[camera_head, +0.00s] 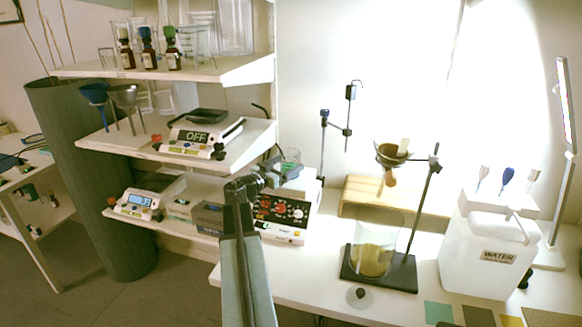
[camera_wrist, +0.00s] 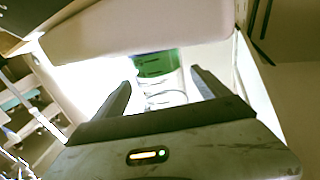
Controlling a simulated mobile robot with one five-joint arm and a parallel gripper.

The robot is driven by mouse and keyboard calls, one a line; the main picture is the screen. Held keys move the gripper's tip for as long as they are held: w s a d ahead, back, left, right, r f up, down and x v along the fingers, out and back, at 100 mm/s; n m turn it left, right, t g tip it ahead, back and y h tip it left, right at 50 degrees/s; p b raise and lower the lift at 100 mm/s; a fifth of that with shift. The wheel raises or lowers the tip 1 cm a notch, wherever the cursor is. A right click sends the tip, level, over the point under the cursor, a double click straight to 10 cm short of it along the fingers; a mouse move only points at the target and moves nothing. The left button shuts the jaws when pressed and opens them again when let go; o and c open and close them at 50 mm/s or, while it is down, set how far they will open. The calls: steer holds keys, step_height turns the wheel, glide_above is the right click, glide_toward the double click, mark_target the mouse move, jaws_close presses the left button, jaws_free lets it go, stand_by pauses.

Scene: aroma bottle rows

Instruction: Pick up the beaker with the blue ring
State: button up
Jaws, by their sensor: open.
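In the wrist view, a clear beaker (camera_wrist: 165,97) with dark graduation lines and a green band (camera_wrist: 155,63) shows between my fingers. The band looks green here, not clearly blue. My gripper (camera_wrist: 161,78) is open, with one finger on each side of the beaker in the picture; I cannot tell if either touches it. In the head view, a small clear beaker (camera_head: 291,157) with a greenish tint stands behind my gripper (camera_head: 270,174), near the shelf's right end. Its lower part is hidden, and no blue ring is clear there.
A red-and-black panelled device (camera_head: 281,217) stands just right of my arm. A stand holds a funnel (camera_head: 392,153) above a large beaker (camera_head: 375,247). A white water container (camera_head: 487,250) is at right. Shelves with scales and bottles (camera_head: 148,50) are at left.

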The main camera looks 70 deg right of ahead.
steer(key=x, duration=0.5)
steer(key=shift+d, duration=0.15)
steer(key=c, duration=1.7)
steer(key=shift+w+r+p, duration=0.1)
steer(key=shift+r+p, duration=0.45)
steer(key=r+p, duration=0.3)
steer(key=shift+w+a+r+p, duration=0.15)
steer(key=shift+a+r+p, duration=0.05)
steer(key=shift+r+p, duration=0.1)
steer(key=s+a, duration=0.3)
steer(key=a, duration=1.2)
steer(key=shift+a+r+p, duration=0.25)
steer(key=shift+r+p, duration=0.05)
